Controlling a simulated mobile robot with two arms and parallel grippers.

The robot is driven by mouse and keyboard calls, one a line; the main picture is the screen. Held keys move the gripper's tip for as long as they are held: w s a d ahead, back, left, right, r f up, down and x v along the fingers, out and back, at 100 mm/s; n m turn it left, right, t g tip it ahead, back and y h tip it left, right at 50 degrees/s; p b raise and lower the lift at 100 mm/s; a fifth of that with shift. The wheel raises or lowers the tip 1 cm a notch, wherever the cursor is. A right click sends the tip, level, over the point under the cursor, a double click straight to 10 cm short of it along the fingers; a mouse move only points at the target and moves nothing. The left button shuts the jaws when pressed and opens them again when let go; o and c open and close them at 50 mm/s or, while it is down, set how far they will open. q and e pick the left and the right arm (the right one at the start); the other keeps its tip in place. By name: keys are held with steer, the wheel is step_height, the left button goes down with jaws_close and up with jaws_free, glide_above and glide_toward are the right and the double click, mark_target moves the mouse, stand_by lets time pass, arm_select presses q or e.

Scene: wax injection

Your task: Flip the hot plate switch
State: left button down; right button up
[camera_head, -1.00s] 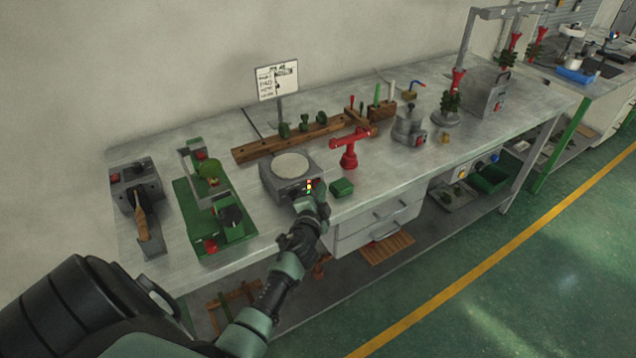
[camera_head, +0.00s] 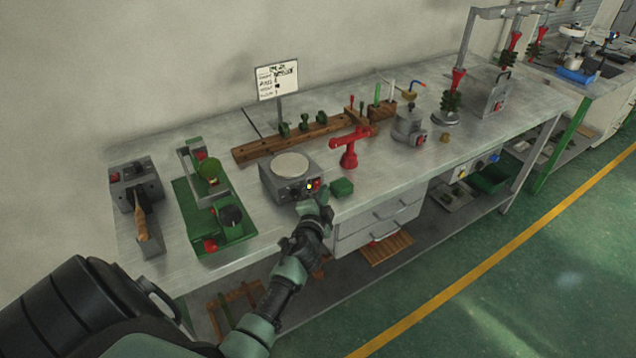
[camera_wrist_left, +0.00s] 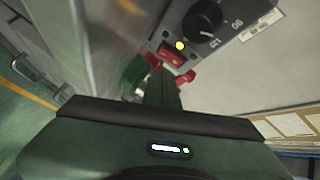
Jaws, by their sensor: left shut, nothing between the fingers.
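The hot plate (camera_head: 272,186) is a grey box with a round pale top, near the bench's front edge. Its front panel has a black knob (camera_wrist_left: 203,18), a yellow lit lamp (camera_wrist_left: 180,45) and a red switch (camera_wrist_left: 171,56). In the head view the red switch (camera_head: 318,183) shows just above my left gripper (camera_head: 322,197). My left gripper is shut and empty, its fingers (camera_wrist_left: 161,88) pointing at the switch from the front. I cannot tell whether the fingertips touch it. My right gripper is not in view.
A green machine (camera_head: 216,225) stands to the left. Drawers (camera_head: 378,220) are under the bench; the aisle floor is free.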

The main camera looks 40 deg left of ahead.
arm_select(q)
steer(key=shift+s+d+f, duration=0.15)
steer(key=shift+d+f, duration=0.05)
steer(key=shift+d, duration=0.25)
steer(key=shift+s+d+f+b, duration=0.1)
steer(key=shift+s+d+b, duration=0.3)
steer(key=shift+d, duration=0.55)
steer(key=shift+s+d+b, duration=0.3)
steer(key=shift+s+d, duration=0.1)
steer(key=shift+d, duration=0.5)
